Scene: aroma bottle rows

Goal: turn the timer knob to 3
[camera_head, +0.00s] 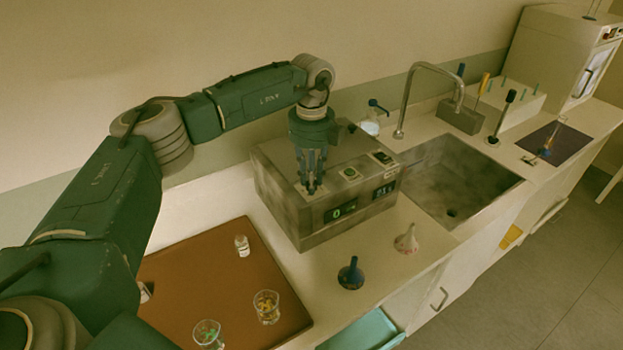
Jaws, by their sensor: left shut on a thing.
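A grey metal box-shaped device (292,222) stands on the counter, left of the sink. Its front has a lit green display (341,212) that seems to read 0, and a second, dimmer display (385,191) to the right. My left gripper (312,189) points straight down onto the device's top near its front left. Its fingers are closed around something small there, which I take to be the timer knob. The fingers hide the knob, so its pointer and marks cannot be read. My right gripper is not in view.
Two small panels with buttons (351,173) (382,158) lie right of the gripper. A brown tray (200,278) holds a small bottle (242,246) and glasses of coloured pieces (266,307). A dark blue flask (351,273) and a pale flask (406,240) stand in front. The sink (455,185) is at right.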

